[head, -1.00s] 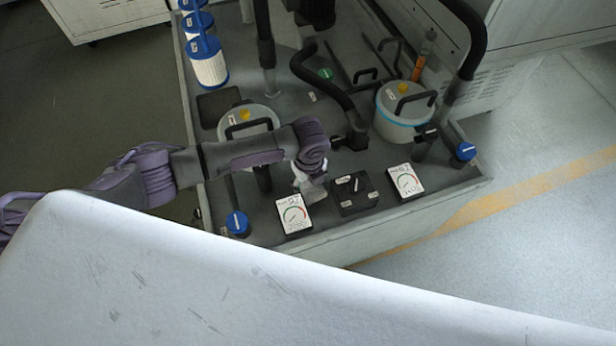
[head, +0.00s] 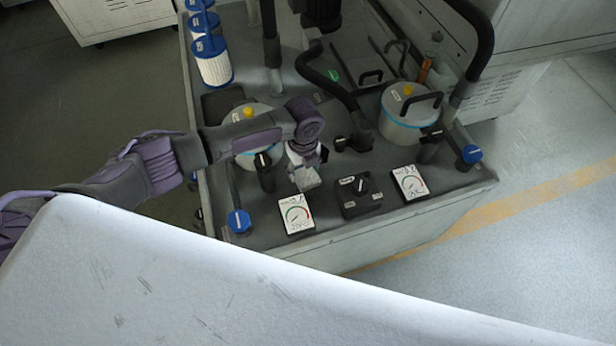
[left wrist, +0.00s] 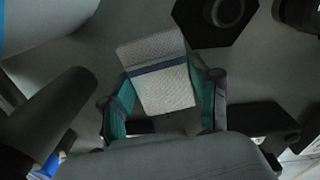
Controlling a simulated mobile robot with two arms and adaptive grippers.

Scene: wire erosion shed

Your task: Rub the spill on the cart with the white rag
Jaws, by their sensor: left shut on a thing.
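The white rag (head: 306,177) is a pale cloth block; in the left wrist view the rag (left wrist: 158,72) shows a dark blue stripe. My left gripper (head: 302,164) is shut on it, with teal fingers at both sides of the rag in the left wrist view (left wrist: 164,92). The rag is over the dark top of the cart (head: 330,218), between a lidded pot and a black knob box; I cannot tell whether it touches the top. I cannot make out the spill. My right gripper is not in view.
A gauge (head: 296,215), the black knob box (head: 358,196) and a second gauge (head: 409,183) line the cart's near edge. The lidded pot (head: 245,119) stands behind my left wrist, another pot (head: 408,116) to the right. Black hoses (head: 330,82) and white filters (head: 213,64) are farther back.

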